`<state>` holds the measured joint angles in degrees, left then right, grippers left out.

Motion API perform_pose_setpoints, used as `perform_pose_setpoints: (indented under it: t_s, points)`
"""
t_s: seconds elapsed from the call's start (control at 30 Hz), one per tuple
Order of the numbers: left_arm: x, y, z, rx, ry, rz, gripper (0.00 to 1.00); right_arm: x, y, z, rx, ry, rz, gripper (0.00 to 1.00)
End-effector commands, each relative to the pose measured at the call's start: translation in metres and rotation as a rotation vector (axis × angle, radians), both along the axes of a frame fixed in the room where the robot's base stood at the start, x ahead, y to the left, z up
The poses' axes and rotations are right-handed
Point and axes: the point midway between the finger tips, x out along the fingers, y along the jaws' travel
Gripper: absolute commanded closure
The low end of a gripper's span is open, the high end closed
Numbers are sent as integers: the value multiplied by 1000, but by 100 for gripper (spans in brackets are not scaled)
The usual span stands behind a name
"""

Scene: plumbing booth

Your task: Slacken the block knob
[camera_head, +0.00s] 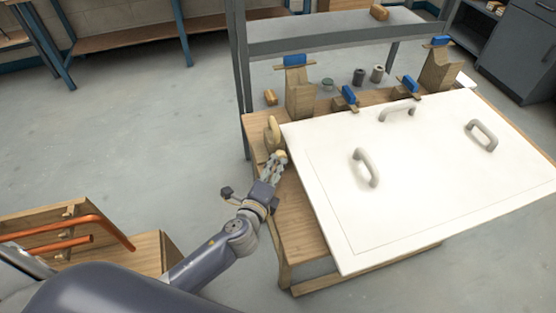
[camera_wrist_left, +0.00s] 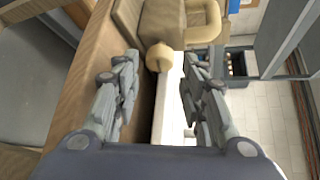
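A round, light wooden knob (camera_wrist_left: 159,57) shows ahead of my left gripper in the left wrist view, between the lines of the two fingers. In the head view the knob (camera_head: 281,156) is a small pale shape at the fingertips, by the left edge of the white board. My left gripper (camera_head: 275,163) is open, its fingers spread apart in the wrist view (camera_wrist_left: 161,74), with nothing clearly gripped. Whether a finger touches the knob I cannot tell. A tan loop-shaped piece (camera_head: 272,131) stands just beyond the knob. My right gripper is not in view.
The white board (camera_head: 420,190) with several grey handles covers most of the wooden bench (camera_head: 297,225). Wooden blocks with blue-topped clamps (camera_head: 299,92) stand along its back edge. A grey metal post (camera_head: 238,75) rises at the left rear. Orange pipes (camera_head: 65,222) lie at lower left; open floor lies between.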

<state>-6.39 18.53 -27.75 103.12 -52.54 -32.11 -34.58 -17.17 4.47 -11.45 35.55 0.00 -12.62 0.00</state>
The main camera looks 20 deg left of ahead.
Motion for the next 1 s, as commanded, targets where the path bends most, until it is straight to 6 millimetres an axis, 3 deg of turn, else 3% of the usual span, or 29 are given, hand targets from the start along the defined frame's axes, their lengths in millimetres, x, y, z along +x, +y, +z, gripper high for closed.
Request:
perform_pose_setpoints:
  t_s: [0.1,0.3,0.7,0.83,1.0]
  points:
    - [20,0,-4,0,-1,0,61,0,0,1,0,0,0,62]
    - [39,-1,-10,-1,-1,-1,61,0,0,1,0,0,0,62]
    - [45,0,-11,-1,0,-1,61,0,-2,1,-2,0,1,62]
    - [45,0,-11,-2,0,0,90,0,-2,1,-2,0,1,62]
    - [44,0,-11,-3,-1,0,93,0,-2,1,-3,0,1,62]
